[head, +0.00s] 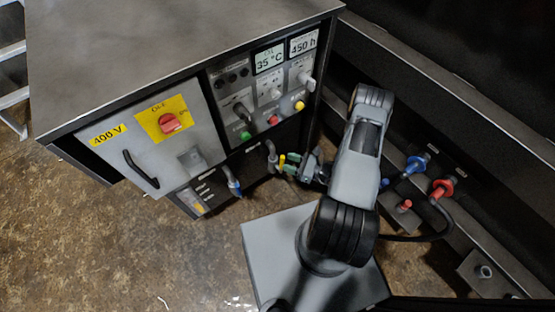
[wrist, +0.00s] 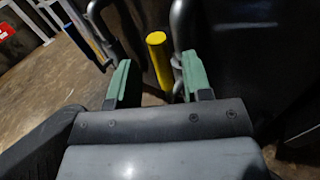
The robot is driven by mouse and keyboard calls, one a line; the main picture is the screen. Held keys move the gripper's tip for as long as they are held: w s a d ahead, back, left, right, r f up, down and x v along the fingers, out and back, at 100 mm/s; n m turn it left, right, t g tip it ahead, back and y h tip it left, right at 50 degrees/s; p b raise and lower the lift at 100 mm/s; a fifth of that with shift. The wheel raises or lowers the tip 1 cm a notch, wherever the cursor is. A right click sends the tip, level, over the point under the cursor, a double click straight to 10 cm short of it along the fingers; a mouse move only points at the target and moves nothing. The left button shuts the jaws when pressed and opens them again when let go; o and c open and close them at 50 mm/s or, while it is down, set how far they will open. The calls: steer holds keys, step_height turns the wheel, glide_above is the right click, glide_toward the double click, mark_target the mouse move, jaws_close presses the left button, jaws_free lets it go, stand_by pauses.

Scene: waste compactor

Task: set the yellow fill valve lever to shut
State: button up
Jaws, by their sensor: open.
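The yellow fill valve lever (wrist: 159,60) stands roughly upright in the wrist view, between the two green fingertips of my gripper (wrist: 157,82). The fingers are apart, with a visible gap on each side of the lever. In the head view the yellow lever (head: 282,162) shows small at the lower right of the cabinet front, beside my gripper (head: 293,168). The lever's lower end is partly hidden behind the gripper body in the wrist view. Contact with either finger cannot be made out.
The grey cabinet (head: 150,60) has a red rotary switch (head: 169,123), a black handle (head: 140,170) and several buttons. A blue-handled part (head: 234,186) hangs left of the lever. Blue (head: 415,164) and red (head: 442,188) couplings sit right of my arm.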

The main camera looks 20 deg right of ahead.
steer(key=shift+b+x, duration=0.35)
steer(key=shift+x, duration=2.2)
steer(key=shift+c, duration=0.2)
jaws_close()
